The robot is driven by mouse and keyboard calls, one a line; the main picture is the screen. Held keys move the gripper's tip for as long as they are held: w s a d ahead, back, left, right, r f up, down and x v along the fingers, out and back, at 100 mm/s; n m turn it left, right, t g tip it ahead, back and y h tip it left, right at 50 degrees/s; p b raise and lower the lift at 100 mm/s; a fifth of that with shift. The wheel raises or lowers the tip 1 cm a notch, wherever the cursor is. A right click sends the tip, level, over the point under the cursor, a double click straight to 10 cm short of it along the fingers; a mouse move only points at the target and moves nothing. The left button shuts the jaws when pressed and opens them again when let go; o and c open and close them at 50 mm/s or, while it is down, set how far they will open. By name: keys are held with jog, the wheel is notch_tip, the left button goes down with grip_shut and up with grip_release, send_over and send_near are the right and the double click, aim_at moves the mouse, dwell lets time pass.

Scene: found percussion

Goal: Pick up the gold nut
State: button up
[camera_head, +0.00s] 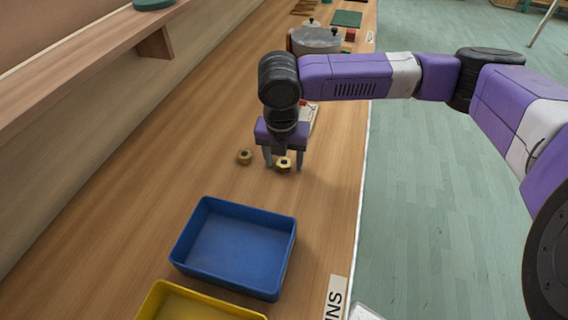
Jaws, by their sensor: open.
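A gold nut (283,164) lies on the wooden bench, showing between the two fingers of my gripper (284,167). A second gold nut (245,157), similar in look, lies just left of the gripper, outside the fingers. My gripper is open and points down, its fingertips low over the bench. I cannot tell whether either finger touches the nut or whether the tips reach the bench. Both nuts have dark centres.
An empty blue tray (178,246) stands nearer on the bench, with part of a yellow tray (150,300) in front of it. A wooden shelf (60,75) runs along the left. Bare bench lies around the nuts.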

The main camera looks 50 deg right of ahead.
aim_at(284, 163)
grip_shut()
notch_tip(284, 163, up, 20)
dwell(0.8)
